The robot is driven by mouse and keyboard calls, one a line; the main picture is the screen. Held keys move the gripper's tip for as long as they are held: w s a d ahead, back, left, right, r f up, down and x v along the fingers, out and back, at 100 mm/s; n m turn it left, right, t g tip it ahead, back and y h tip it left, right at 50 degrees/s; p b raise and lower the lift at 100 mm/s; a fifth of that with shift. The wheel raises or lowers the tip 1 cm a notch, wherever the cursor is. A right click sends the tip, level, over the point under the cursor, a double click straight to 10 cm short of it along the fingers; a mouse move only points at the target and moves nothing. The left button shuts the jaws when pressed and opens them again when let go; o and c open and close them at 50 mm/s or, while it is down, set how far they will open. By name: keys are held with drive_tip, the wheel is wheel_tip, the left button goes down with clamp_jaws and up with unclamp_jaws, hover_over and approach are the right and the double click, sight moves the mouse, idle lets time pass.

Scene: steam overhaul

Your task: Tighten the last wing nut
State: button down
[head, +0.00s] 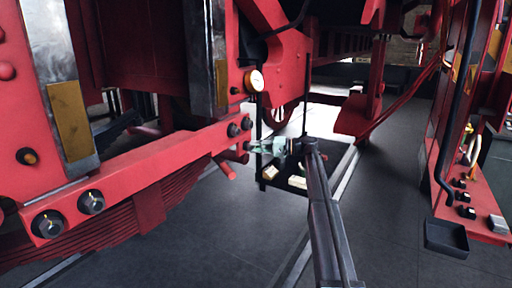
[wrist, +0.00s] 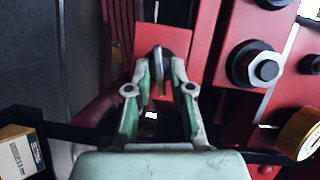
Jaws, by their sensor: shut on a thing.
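In the wrist view, the pale green fingers of my gripper (wrist: 159,72) are closed around a small dark grey rounded piece, which appears to be the wing nut (wrist: 158,53). It sits against a red face, and its wings cannot be made out clearly. In the head view, my gripper (head: 258,148) is small and pale green, at the right end of the red beam (head: 150,161). The wing nut is too small or hidden there. How tight it is cannot be told.
Large hex nuts show beside the gripper in the wrist view (wrist: 264,68) and on the beam (head: 91,202). A round brass-rimmed gauge (head: 254,80) is above. A dark cart (head: 270,182) with small boxes stands behind the gripper.

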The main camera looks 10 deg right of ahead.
drive_tip(key=shift+m+y, duration=0.3)
drive_tip(key=shift+m, duration=0.3)
idle(0.9)
drive_tip(key=c, duration=1.3)
unclamp_jaws()
drive_tip(key=shift+a, duration=0.15)
drive_tip(key=shift+d, duration=0.2)
drive_tip(key=v, duration=1.1)
drive_tip(key=shift+s+d, duration=0.15)
drive_tip(key=shift+d, duration=0.25)
